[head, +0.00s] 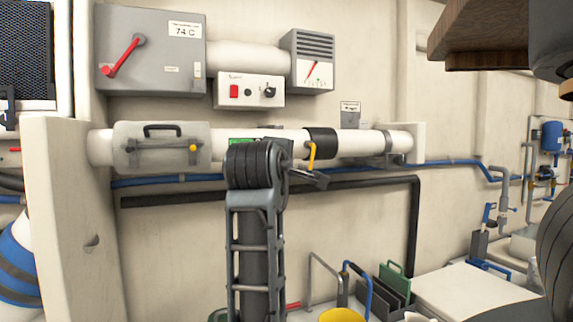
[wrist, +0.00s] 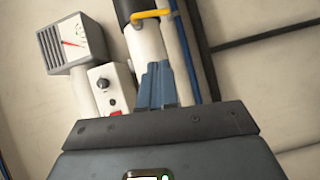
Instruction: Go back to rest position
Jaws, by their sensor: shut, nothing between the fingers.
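My gripper (wrist: 157,70) shows in the wrist view as two blue-grey fingers close together, shut with nothing between them. The fingers point up the picture, over the white pipe (wrist: 147,43). The yellow lever (wrist: 150,14) on the pipe's black collar (wrist: 130,8) is beyond the fingertips, apart from them in the picture. In the head view my arm stands upright in the middle, before the wall pipe, and mostly hides my gripper. The yellow lever (head: 311,155) hangs from the black collar (head: 320,142) just right of my arm's top.
A grey box with a red handle (head: 150,50), a switch box (head: 249,92) and a gauge box (head: 312,60) are on the wall above the pipe. A black pipe (head: 414,220) runs below. Bins and a yellow-topped item (head: 341,315) stand low right. A wooden shelf (head: 480,40) juts in top right.

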